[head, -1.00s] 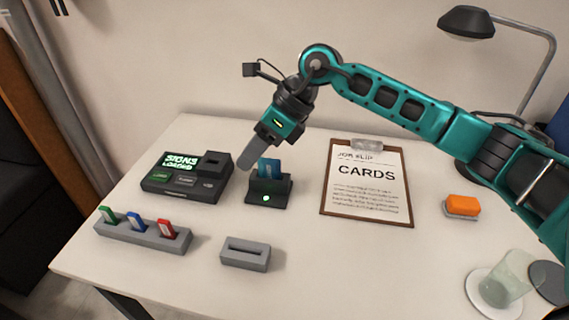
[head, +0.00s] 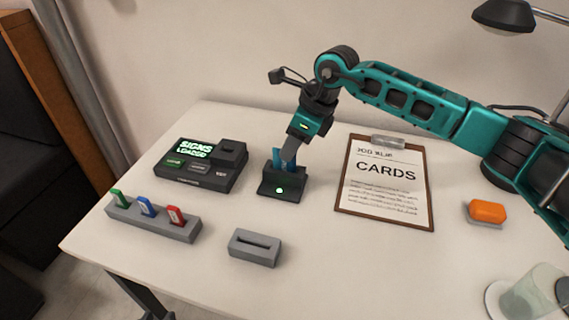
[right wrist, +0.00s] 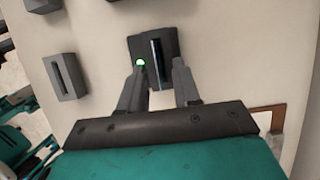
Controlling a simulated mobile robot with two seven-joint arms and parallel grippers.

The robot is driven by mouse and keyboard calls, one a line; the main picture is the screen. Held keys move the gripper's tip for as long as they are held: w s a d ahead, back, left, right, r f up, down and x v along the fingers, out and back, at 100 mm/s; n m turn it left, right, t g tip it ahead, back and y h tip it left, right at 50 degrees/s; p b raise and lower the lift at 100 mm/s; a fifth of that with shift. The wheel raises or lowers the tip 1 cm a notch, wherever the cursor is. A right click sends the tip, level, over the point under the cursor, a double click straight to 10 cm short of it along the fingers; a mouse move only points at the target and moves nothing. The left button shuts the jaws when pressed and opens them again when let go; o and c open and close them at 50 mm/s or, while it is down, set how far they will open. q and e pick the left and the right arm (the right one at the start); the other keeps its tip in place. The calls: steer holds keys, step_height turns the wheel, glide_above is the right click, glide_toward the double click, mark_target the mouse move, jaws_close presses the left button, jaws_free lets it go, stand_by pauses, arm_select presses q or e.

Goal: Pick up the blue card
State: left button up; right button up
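The blue card (head: 277,160) stands upright in a black holder (head: 281,187) with a green light, near the middle of the table. My right gripper (head: 287,160) points down at the card from above, and one finger covers part of it. In the right wrist view my right gripper (right wrist: 160,83) is open, its two fingers apart. The card (right wrist: 158,48) shows edge-on as a thin strip in the holder (right wrist: 171,50), ahead of the gap between the fingers. Contact cannot be made out. My left gripper is not in view.
A grey rack (head: 153,222) with green, blue and red tags and a grey slotted block (head: 255,248) stand in front. A black console (head: 199,165) is left of the holder. A clipboard (head: 385,183) reading CARDS and an orange sponge (head: 487,211) lie to the right.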

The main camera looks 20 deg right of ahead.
mark_target(284, 164)
steer(key=x, duration=0.4)
steer(key=shift+a+f, duration=0.1)
steer(key=shift+a, duration=0.05)
jaws_close()
